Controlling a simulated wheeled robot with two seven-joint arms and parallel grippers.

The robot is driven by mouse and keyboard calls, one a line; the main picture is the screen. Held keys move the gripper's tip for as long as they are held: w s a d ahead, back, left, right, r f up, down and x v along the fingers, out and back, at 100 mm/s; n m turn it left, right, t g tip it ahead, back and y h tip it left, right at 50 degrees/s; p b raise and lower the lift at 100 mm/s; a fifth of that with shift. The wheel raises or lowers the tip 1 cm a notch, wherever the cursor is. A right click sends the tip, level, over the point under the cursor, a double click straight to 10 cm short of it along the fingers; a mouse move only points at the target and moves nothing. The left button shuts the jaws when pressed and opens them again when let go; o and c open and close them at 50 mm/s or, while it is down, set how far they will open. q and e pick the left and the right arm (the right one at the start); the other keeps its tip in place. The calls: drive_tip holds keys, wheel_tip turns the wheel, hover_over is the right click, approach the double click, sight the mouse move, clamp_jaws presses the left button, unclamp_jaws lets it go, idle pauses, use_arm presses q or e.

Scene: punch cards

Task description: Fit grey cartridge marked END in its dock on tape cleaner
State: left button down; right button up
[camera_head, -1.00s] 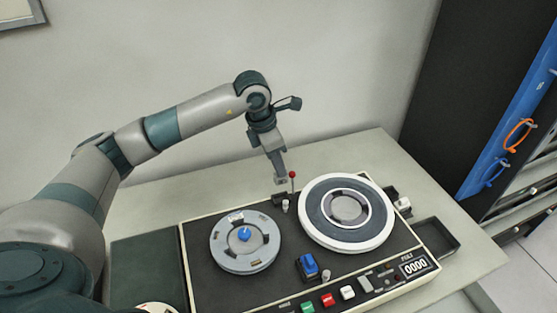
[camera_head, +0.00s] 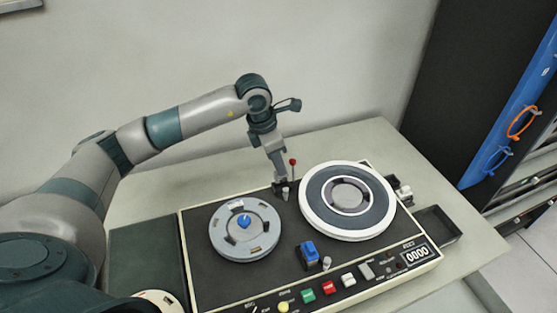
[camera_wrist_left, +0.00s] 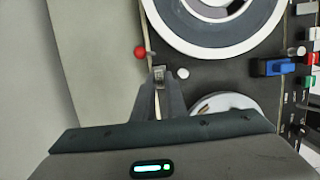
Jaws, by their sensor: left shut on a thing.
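The tape cleaner (camera_head: 203,290) is a dark-topped deck with a cream rim and two reels. My left gripper (camera_head: 280,180) points down at its back edge, beside a red-knobbed lever. In the left wrist view its fingers (camera_wrist_left: 158,82) are shut on the small grey cartridge (camera_wrist_left: 158,73), of which only the top end shows. Its marking is too small to read. A small dark block (camera_head: 279,188), apparently the dock, lies directly under the fingertips. Whether the cartridge is inside it or just above it I cannot tell. My right gripper is not in view.
The red-knobbed lever (camera_head: 293,162) stands close beside the fingers; its knob also shows in the wrist view (camera_wrist_left: 140,53). A white-rimmed reel (camera_head: 318,225) is to the right, a grey reel (camera_head: 232,250) to the front left. An empty dark tray (camera_head: 438,224) sits at the right.

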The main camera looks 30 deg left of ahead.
sight(276, 172)
use_arm(q)
drive_tip(key=shift+f, duration=0.3)
idle(0.4)
drive_tip(key=shift+b, duration=0.95)
idle(1.0)
drive_tip(key=shift+f+b, duration=0.85)
drive_tip(key=shift+b, duration=0.05)
idle(0.4)
drive_tip(key=shift+s+a+f+b, duration=0.1)
drive_tip(key=shift+a+f+b, duration=0.3)
drive_tip(key=shift+f+b, duration=0.35)
idle(0.8)
drive_tip(key=c, duration=1.7)
unclamp_jaws()
drive_tip(key=shift+r, duration=0.1)
drive_tip(key=shift+c, duration=0.8)
drive_tip(key=shift+d+r+p, duration=0.2)
drive_tip(key=shift+r+p, duration=0.15)
drive_tip(key=shift+r, duration=0.4)
drive_tip(key=shift+d+r+p, duration=0.15)
drive_tip(key=shift+r+p, duration=0.15)
drive_tip(key=shift+r, duration=0.45)
drive_tip(key=shift+d+r+p, duration=0.2)
drive_tip(key=shift+r+p, duration=0.15)
drive_tip(key=shift+r, duration=0.4)
drive_tip(key=shift+r+p, duration=1.05)
drive_tip(key=shift+r, duration=1.1)
